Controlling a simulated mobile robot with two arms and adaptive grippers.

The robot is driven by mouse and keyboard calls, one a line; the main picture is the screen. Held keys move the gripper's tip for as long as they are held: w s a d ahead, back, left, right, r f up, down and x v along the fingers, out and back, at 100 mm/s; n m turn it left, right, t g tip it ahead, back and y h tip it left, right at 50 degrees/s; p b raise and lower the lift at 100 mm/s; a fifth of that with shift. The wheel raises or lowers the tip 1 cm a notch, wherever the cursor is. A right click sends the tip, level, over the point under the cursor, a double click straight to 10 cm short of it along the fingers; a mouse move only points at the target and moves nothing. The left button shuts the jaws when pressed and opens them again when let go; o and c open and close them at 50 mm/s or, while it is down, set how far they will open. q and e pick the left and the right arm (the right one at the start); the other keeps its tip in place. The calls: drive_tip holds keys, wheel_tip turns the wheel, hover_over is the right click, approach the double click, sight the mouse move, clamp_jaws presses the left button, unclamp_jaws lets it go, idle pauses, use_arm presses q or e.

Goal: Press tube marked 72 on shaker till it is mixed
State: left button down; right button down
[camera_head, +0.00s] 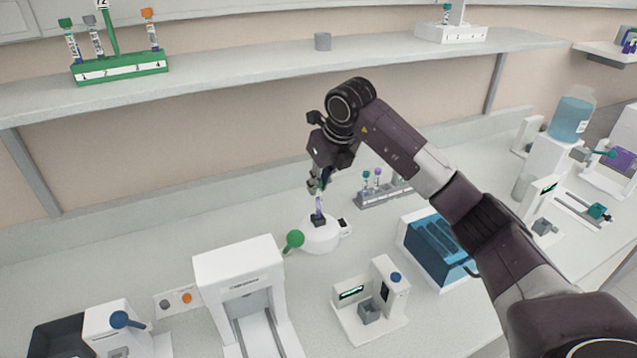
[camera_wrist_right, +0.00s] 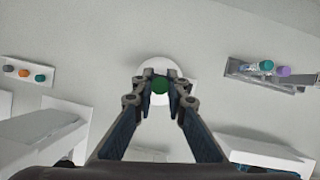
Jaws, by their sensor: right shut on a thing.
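The shaker (camera_head: 320,238) is a low round white device on the bench with a small black cup on top. A tube (camera_head: 318,205) stands roughly upright at that cup, its lower end on or in it; I cannot tell which. My right gripper (camera_head: 320,183) is above the shaker and shut on the tube's upper end. In the right wrist view, the tube's dark green cap (camera_wrist_right: 160,85) sits between the fingertips of the right gripper (camera_wrist_right: 160,90), over the white shaker (camera_wrist_right: 160,66). The tube's marking is not readable. My left gripper is not in view.
A green rack (camera_head: 120,68) with several tubes and a sign reading 72 stands on the upper shelf. A grey tube rack (camera_head: 385,196) is behind the shaker to the right. A blue-topped box (camera_head: 435,245) stands to the right.

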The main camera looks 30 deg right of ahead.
drive_tip(key=shift+f, duration=0.45)
drive_tip(key=shift+f+b, duration=0.15)
drive_tip(key=shift+b, duration=0.2)
drive_tip(key=shift+f, duration=0.35)
idle(2.5)
drive_tip(key=shift+r, duration=0.1)
idle(1.8)
drive_tip(key=shift+r+p, duration=1.5)
drive_tip(key=shift+r, duration=0.95)
